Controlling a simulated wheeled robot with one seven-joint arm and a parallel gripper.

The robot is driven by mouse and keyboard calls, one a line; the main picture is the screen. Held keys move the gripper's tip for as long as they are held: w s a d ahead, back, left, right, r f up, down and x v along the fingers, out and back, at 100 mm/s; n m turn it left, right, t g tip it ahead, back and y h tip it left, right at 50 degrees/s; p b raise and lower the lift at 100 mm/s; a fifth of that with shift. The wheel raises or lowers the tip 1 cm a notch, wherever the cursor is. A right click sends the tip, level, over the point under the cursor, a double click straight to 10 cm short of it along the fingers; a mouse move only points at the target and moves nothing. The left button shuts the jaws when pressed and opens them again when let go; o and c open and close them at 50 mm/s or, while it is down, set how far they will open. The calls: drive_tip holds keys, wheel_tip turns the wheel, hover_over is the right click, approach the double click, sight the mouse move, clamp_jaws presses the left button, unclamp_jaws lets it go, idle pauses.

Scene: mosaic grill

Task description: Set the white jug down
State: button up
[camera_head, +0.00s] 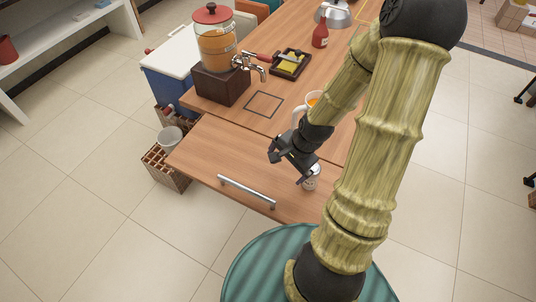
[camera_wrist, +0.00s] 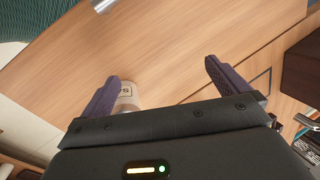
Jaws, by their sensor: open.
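A white jug (camera_head: 298,117) with a handle and orange contents shows in the head view, on the wooden counter behind my wrist. My arm hides its lower part, so its base is not visible. My gripper (camera_head: 284,161) is over the front part of the counter, in front of the jug and apart from it. The jug cannot be made out in the wrist view.
A small lettered jar (camera_head: 310,180) stands close to my gripper; it also shows beside the left finger in the wrist view (camera_wrist: 128,94). A drink dispenser (camera_head: 217,45) stands behind a square outline (camera_head: 264,104). A metal handle (camera_head: 246,191) edges the counter front. The counter's left front is clear.

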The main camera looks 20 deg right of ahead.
drive_tip(key=s+a+r+n+h, duration=0.1)
drive_tip(key=s+a+r+n, duration=0.1)
drive_tip(key=r+n, duration=0.4)
drive_tip(key=s+a+r+n+h, duration=0.1)
drive_tip(key=a+r+n, duration=0.4)
drive_tip(key=r+n, duration=0.1)
drive_tip(key=shift+s+n, duration=0.35)
drive_tip(key=shift+n, duration=0.15)
drive_tip(key=shift+r, duration=0.1)
drive_tip(key=shift+c, duration=0.4)
